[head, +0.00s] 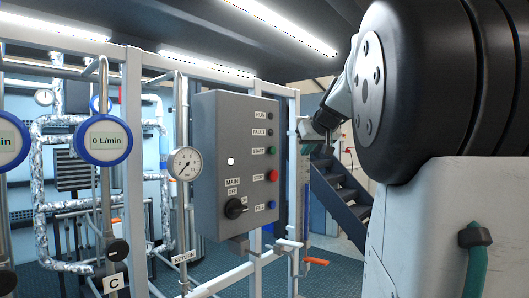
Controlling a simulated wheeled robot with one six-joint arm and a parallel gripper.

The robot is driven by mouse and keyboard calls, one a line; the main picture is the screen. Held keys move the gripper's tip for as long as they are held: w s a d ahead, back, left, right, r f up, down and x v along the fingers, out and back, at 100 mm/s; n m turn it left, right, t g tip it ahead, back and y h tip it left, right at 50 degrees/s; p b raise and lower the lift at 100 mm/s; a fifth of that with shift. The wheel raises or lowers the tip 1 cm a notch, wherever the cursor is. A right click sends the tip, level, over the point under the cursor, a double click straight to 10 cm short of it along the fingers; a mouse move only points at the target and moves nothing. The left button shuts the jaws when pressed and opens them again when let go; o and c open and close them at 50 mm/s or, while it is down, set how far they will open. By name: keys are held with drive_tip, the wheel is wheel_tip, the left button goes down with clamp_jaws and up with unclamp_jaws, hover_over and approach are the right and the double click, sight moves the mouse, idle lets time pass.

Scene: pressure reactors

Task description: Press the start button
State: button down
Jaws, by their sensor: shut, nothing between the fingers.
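The grey control box (222,140) hangs on a white frame in the middle of the head view. Its green start button (271,151) is on the right part of the front face, beside a label reading START. Above it are two dark round lamps labelled RUN and FAULT. Below it is a red stop button (272,175). My gripper (304,128) is shut and empty, just right of the box and slightly higher in the picture than the start button. It appears apart from the button, though the gap in depth is hard to judge. My arm partly hides the gripper's rear.
A black main switch (235,208) and a blue button (272,205) are lower on the box. A pressure gauge (185,163) stands left of it. Dark stairs (340,195) are behind.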

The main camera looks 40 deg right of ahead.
sight(273, 150)
drive_tip(key=w, duration=0.9)
drive_tip(key=shift+a, duration=0.4)
drive_tip(key=shift+w, duration=0.1)
idle(1.7)
drive_tip(key=shift+w, duration=0.25)
drive_tip(key=shift+w, duration=0.45)
idle(0.6)
idle(0.3)
drive_tip(key=shift+s, duration=0.9)
